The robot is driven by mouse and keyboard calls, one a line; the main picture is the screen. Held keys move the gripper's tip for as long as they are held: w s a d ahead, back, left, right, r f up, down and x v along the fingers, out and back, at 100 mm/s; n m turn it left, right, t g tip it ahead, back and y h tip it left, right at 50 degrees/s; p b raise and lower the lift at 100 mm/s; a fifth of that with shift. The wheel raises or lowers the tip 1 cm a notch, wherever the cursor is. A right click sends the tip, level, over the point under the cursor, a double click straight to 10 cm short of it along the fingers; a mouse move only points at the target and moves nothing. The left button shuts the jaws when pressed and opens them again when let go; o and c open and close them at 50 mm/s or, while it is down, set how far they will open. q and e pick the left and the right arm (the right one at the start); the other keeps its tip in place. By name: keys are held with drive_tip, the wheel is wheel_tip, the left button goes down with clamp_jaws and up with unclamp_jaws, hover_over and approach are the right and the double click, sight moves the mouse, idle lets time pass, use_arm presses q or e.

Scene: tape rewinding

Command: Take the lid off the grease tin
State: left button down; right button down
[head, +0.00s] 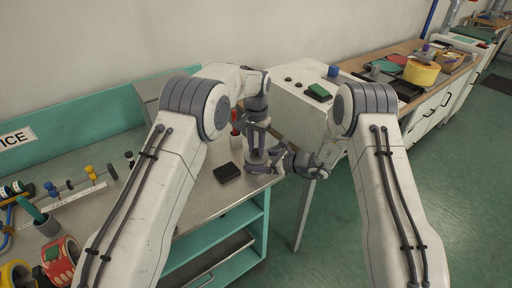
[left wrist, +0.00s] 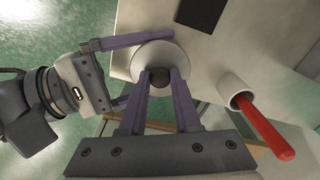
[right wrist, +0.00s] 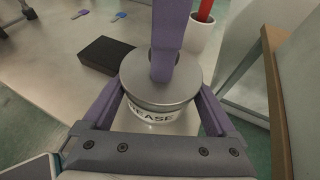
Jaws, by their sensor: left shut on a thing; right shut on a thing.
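The grease tin (right wrist: 155,117) is a pale round tin with a dark-lettered label, partly readable in the right wrist view. Its round grey metal lid (right wrist: 134,91) sits over the tin's top; I cannot tell whether there is a gap under it. The lid also shows from above in the left wrist view (left wrist: 178,54). My left gripper (left wrist: 159,78) comes down from above and is shut on the lid's dark knob. My right gripper (right wrist: 158,102) comes in from the side, shut around the tin's body. In the head view, the arms partly hide the tin.
A black block (head: 227,172) lies on the bench beside the tin. A white cup (right wrist: 199,38) with a red-handled tool (left wrist: 264,128) stands close by. The bench edge is near. A grey sloped box (head: 290,105) stands behind.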

sight(256, 150)
use_arm(q)
drive_tip(key=shift+r, duration=0.1)
idle(0.3)
drive_tip(key=shift+r, duration=1)
drive_tip(key=shift+r, duration=2)
use_arm(e)
unclamp_jaws()
drive_tip(key=shift+d, duration=0.1)
